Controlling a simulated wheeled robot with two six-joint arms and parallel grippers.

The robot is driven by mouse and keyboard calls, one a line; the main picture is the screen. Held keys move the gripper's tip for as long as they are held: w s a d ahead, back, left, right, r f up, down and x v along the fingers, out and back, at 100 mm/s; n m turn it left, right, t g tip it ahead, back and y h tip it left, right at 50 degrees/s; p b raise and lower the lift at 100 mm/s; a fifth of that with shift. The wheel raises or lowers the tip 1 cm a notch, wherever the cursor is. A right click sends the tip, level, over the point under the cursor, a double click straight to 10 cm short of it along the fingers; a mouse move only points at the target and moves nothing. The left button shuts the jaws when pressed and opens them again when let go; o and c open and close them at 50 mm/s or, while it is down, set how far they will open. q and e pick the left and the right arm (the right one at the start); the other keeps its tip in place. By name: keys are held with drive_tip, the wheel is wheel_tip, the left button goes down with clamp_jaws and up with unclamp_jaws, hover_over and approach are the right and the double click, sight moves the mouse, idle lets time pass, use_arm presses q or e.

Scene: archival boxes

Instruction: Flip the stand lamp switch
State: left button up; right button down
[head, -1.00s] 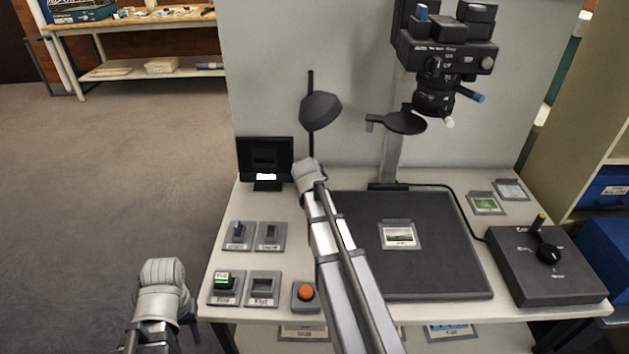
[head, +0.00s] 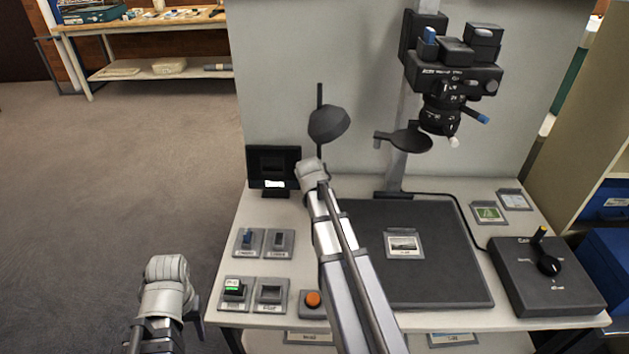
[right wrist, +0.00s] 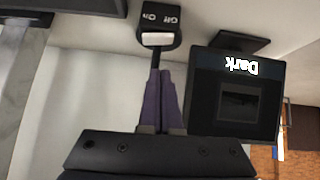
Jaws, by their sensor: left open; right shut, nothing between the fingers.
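The stand lamp (head: 328,122) has a dark shade on a thin pole at the back of the table. Its black switch box, marked Off and On, shows upside down in the right wrist view, with a white switch (right wrist: 157,38). My right gripper (right wrist: 161,72) is shut and empty, its purple fingertips close below the switch in that view; I cannot tell whether they touch anything. In the head view my right forearm hides that gripper and the lamp's base. My left gripper (head: 195,312) is open, low at the left, away from the table and partly hidden.
A small black screen (head: 273,168) stands beside the lamp; it reads "Dark" in the right wrist view (right wrist: 236,95). An enlarger (head: 450,85) rises over a dark baseboard (head: 450,285). An orange button (head: 313,299), several small trays and a control box (head: 548,285) are on the table.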

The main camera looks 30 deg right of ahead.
drive_tip(key=p+v, duration=0.6)
drive_tip(key=v, duration=0.4)
drive_tip(key=shift+f, duration=0.1)
drive_tip(key=shift+a, duration=0.1)
drive_tip(key=shift+n+h, duration=0.3)
drive_tip(key=shift+h, duration=0.2)
